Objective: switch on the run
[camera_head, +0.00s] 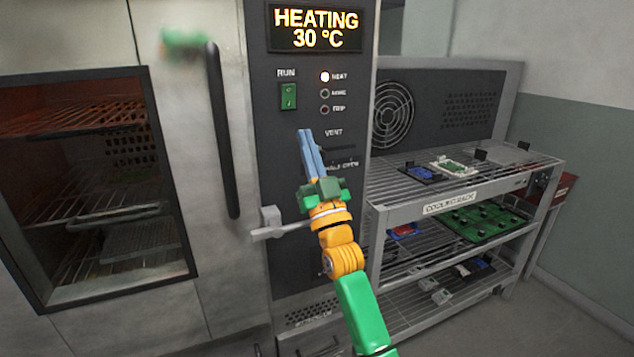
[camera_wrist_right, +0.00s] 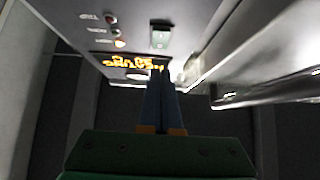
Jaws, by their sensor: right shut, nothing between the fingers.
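The green RUN switch (camera_head: 288,96) is on the dark control panel of the oven, under the display (camera_head: 317,28), which reads HEATING 30 °C. The HEAT lamp (camera_head: 325,77) is lit white; the two lamps below it look dark. My right gripper (camera_head: 304,134) is shut and empty, with its blue fingers pointing up, in front of the panel below the switch. In the right wrist view the switch (camera_wrist_right: 160,36) lies beyond the fingertips (camera_wrist_right: 161,72), apart from them. My left gripper does not clearly show.
The oven door with a window (camera_head: 95,190) and a long dark handle (camera_head: 222,130) is at the left. A grey latch lever (camera_head: 272,222) sticks out left of my right wrist. A cooling rack (camera_head: 385,220) with boards stands at the right.

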